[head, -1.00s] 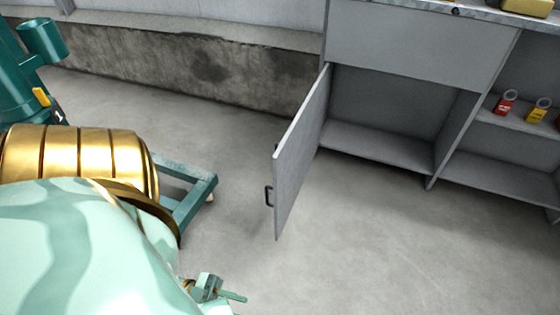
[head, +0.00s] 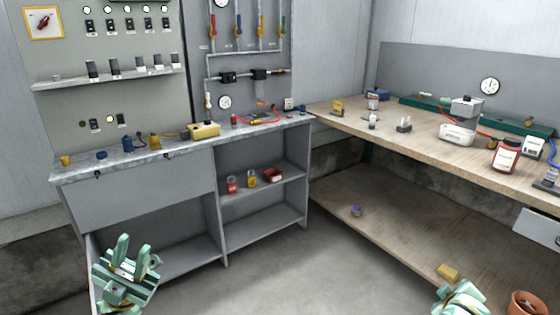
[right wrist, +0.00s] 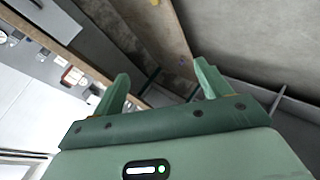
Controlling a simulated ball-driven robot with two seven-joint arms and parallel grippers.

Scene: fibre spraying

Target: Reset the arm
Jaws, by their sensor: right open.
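My left gripper (head: 131,246) is at the lower left of the head view, in front of the open lower compartment of the grey cabinet (head: 140,190). Its two fingers point up with a gap between them, and nothing shows in the gap. My right gripper (head: 461,292) is only partly in the head view, at the bottom right edge, in front of the wooden bench. In the right wrist view (right wrist: 161,82) its two fingers are wide apart and empty. A narrow edge of the cabinet door (head: 92,270) shows beside my left gripper; most of it is hidden.
A wooden bench (head: 400,150) with several tools stands at the right; its lower shelf (head: 370,235) holds a yellow block (head: 447,272). A terracotta pot (head: 527,303) is at the bottom right. Padlocks sit on the cabinet's shelf (head: 275,187). The floor between is clear.

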